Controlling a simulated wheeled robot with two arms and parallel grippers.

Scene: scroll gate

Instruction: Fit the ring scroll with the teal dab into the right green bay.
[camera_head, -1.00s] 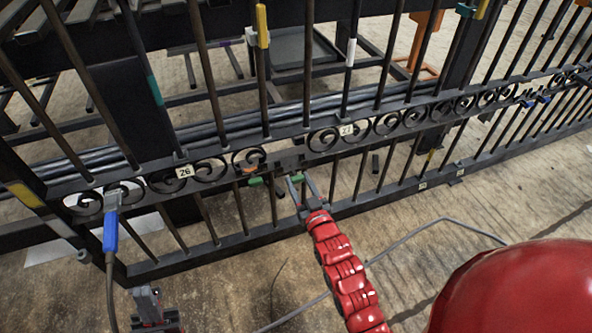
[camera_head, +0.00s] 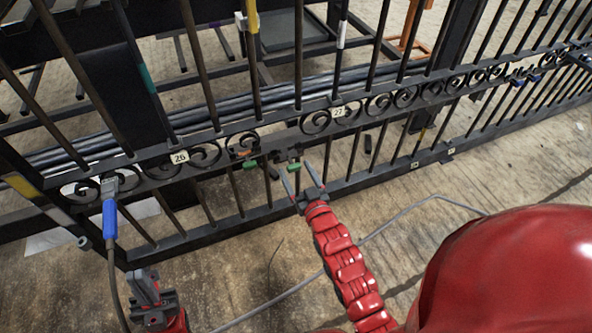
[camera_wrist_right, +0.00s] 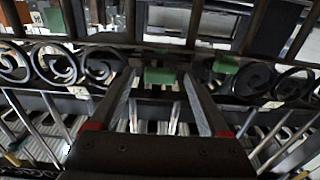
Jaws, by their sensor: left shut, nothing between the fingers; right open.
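Green tabs mark the gap in the gate's scroll band: one on the left (camera_head: 250,165) and one on the right (camera_head: 293,167). Two green pieces also show between and beyond my fingers in the right wrist view (camera_wrist_right: 160,76). My right gripper (camera_head: 297,172) is open, its fingers pointing at the gate just below the right green tab; nothing shows between them. A teal dab (camera_head: 147,78) is on an upright bar at upper left. I cannot make out a loose ring scroll with a teal dab. My left gripper (camera_head: 143,284) is shut and empty, low at the left, away from the band.
The black gate (camera_head: 220,222) with scrolls and plates "26" (camera_head: 180,157) and "27" (camera_head: 338,112) crosses the view. A grey cable (camera_head: 390,222) lies on the floor. The floor in front is mostly clear.

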